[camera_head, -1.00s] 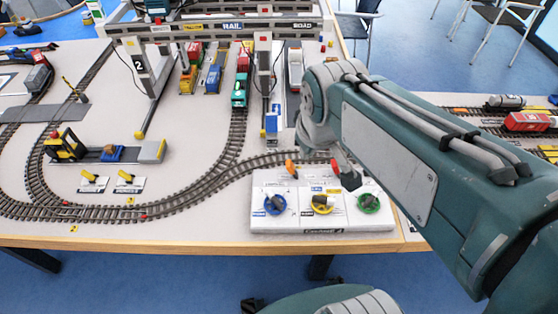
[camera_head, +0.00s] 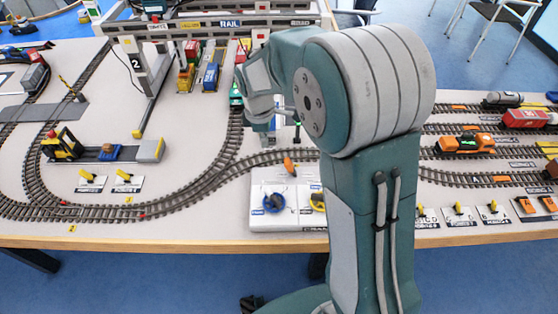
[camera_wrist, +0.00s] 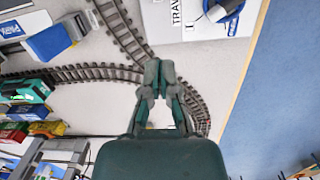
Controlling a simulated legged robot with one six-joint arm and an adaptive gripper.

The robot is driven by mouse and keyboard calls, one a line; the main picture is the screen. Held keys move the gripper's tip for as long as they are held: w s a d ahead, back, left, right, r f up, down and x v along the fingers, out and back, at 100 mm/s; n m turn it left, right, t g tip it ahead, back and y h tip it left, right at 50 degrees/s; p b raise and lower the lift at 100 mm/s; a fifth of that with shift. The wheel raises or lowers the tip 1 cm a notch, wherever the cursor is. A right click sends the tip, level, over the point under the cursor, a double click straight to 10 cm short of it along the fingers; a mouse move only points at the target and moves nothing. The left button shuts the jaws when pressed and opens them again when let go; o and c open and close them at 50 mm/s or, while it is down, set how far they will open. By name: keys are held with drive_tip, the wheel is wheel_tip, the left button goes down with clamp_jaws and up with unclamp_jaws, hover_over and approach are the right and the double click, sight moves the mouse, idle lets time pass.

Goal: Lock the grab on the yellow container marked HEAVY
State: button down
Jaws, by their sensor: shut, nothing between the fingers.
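My gripper (camera_wrist: 159,75) shows in the wrist view with its fingers together and nothing between them, above track and bare tabletop. In the head view my arm hides it. A white control panel (camera_head: 257,223) carries a blue knob (camera_head: 274,201), a partly covered yellow knob (camera_head: 318,203) and an orange lever (camera_head: 290,166). My arm covers its right part, and the panel's corner (camera_wrist: 190,28) shows in the wrist view. A yellow load (camera_head: 186,82) stands in the rows behind; no HEAVY mark is readable. The grab cannot be made out.
A teal vehicle (camera_head: 236,97) stands near the curved track (camera_head: 205,180). An orange locomotive (camera_head: 465,143) is at right.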

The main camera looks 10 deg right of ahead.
sight(291, 168)
drive_tip(key=shift+w+a+f+n, duration=0.15)
drive_tip(key=shift+w+f+n, duration=0.1)
drive_tip(key=shift+f, duration=0.25)
drive_tip(key=shift+w+a+f+n, duration=0.1)
drive_tip(key=shift+w+f+n, duration=0.15)
drive_tip(key=shift+f, duration=0.25)
drive_tip(key=f, duration=0.6)
drive_tip(key=d+f, duration=0.1)
drive_tip(key=f, duration=0.3)
drive_tip(key=shift+s, duration=0.15)
drive_tip(key=shift+s+d+r, duration=0.15)
drive_tip(key=shift+d+r, duration=0.15)
drive_tip(key=shift+d, duration=0.25)
drive_tip(key=shift+s+d+r, duration=0.1)
drive_tip(key=shift+d+r, duration=0.2)
drive_tip(key=shift+d, duration=0.25)
drive_tip(key=shift+s+d+r, duration=0.15)
drive_tip(key=shift+d+r, duration=0.1)
drive_tip(key=shift+d, duration=0.4)
drive_tip(key=shift+r, duration=0.1)
